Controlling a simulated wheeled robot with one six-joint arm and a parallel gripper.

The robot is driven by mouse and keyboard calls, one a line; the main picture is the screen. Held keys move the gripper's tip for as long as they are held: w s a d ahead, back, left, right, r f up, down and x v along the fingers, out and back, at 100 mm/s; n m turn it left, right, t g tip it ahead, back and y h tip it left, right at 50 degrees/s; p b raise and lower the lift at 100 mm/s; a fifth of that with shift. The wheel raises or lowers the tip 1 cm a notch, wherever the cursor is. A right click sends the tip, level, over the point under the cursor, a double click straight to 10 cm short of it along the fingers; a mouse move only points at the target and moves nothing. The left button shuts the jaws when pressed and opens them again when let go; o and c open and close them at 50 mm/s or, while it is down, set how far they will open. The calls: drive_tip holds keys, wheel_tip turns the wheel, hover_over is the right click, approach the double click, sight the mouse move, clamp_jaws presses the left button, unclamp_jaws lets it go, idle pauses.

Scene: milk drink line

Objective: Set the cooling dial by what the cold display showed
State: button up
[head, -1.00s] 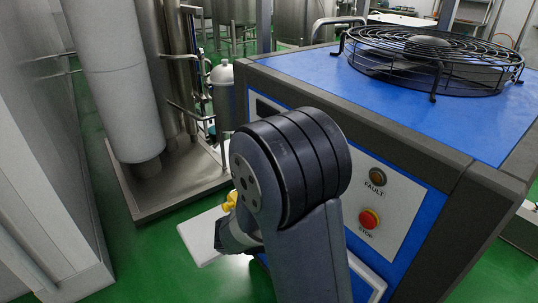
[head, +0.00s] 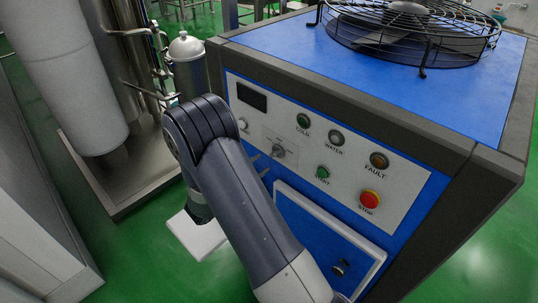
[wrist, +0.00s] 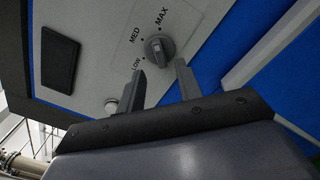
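The cooling dial (wrist: 160,48) is a grey knob on the pale panel, with LOW, MED and MAX marked around it. I cannot tell for sure which mark it points at. In the head view the dial (head: 278,151) sits left of the middle of the panel. My gripper (wrist: 163,76) is open and empty. Its two fingertips are apart and stand just short of the dial, one to each side of it in the wrist view. In the head view my arm hides most of the gripper. The display (head: 252,97) is dark and shows no reading; it is also dark in the wrist view (wrist: 59,60).
The panel also carries COLD (head: 303,121), WATER (head: 336,138) and START (head: 322,172) controls, a FAULT lamp (head: 379,160) and a red STOP button (head: 370,199). A small round knob (wrist: 111,105) is left of my fingers. A caged fan (head: 410,30) tops the blue cabinet.

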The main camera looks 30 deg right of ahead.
sight(273, 155)
drive_tip(key=x, duration=0.5)
drive_tip(key=shift+d+p, duration=0.1)
drive_tip(key=shift+p, duration=0.3)
drive_tip(key=shift+c, duration=0.4)
clamp_jaws()
